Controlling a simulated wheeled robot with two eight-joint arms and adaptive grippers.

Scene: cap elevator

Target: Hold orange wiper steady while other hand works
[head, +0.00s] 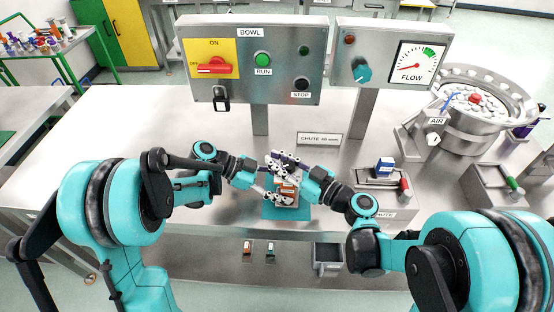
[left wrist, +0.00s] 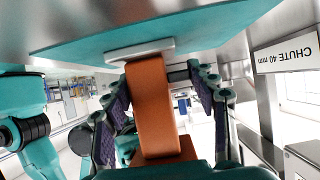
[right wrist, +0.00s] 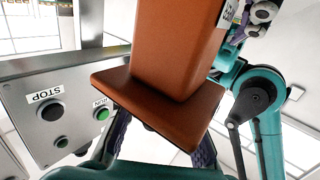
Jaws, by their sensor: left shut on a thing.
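The orange wiper (left wrist: 155,110) is a block with a flared end, between my two grippers over a teal mat (head: 285,213). In the left wrist view its pale end plate (left wrist: 140,49) is by a teal surface (left wrist: 170,25). My left gripper (head: 269,189) is shut on the wiper, with its purple pads on both sides. My right gripper (head: 284,163) is just above it in the head view. In the right wrist view the orange block (right wrist: 175,50) and its flared plate (right wrist: 160,107) hide the right fingertips, so its grip is unclear.
A control box (head: 255,90) and a flow gauge panel (head: 388,55) stand behind. A bowl feeder (head: 480,105) is at the right. Trays with a blue-white block (head: 384,168) and a green handle (head: 513,184) are to the right. The table's left part is clear.

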